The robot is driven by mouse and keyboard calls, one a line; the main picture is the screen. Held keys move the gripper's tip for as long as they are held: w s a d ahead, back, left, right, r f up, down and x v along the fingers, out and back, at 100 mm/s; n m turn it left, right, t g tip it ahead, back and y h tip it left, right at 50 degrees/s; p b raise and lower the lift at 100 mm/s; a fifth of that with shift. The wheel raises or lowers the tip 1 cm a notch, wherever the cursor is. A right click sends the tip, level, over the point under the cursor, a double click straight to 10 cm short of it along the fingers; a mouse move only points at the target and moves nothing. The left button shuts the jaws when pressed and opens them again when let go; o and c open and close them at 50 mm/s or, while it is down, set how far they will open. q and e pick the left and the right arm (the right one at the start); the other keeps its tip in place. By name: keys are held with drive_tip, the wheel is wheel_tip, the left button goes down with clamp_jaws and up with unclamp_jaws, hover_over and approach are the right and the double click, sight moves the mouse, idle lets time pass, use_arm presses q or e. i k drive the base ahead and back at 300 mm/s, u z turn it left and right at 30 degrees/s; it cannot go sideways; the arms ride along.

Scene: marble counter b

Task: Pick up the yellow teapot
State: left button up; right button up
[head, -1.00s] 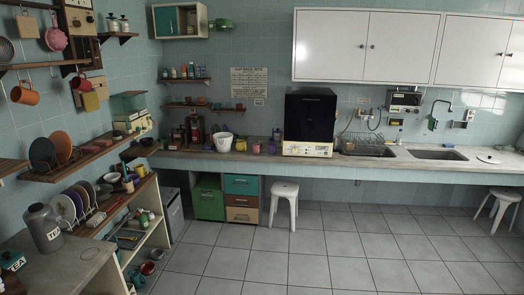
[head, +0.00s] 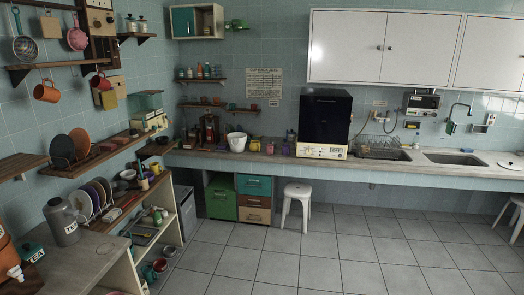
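A small yellow vessel (head: 255,145) stands on the long counter against the back wall, just right of a white bucket (head: 237,142). It is far away and too small to tell for sure whether it is a teapot. Another small yellowish item (head: 270,148) is to its right, beside a purple one (head: 285,149). Neither of my grippers shows in the head view.
The marble counter (head: 400,168) runs along the back wall. A white stool (head: 297,205) stands before it, right of the drawers (head: 254,198). Shelves and a side counter (head: 85,258) with a grey tea canister (head: 62,222) line the left. The tiled floor (head: 330,250) is open.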

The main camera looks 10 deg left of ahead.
sight(254, 146)
drive_tip(key=u, duration=0.45)
drive_tip(key=i, duration=2.1)
drive_tip(key=u, duration=0.3)
drive_tip(key=i, duration=2.05)
drive_tip(key=z, duration=0.3)
